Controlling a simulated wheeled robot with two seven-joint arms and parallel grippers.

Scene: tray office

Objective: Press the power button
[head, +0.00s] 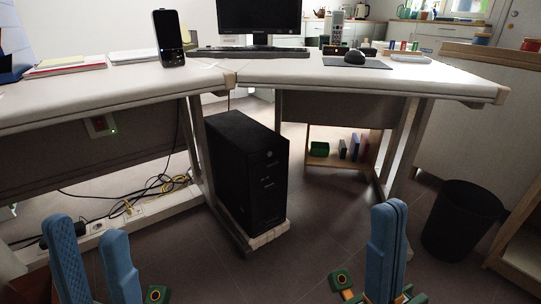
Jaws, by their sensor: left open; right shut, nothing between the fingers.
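A black computer tower (245,170) stands upright on a low stand on the floor under the desk. A small round light mark (269,154) shows high on its front; I cannot tell whether it is the power button. My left gripper (87,230) is open and empty at the lower left, apart from the tower and the switch. My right gripper (388,208) is shut and empty at the lower right, to the right of the tower and apart from it.
The desk (300,72) overhangs the tower, with desk legs (195,150) beside it. Cables (160,188) and a power strip (90,240) lie at the left. A black bin (462,220) stands at the right. The floor (320,220) right of the tower is clear.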

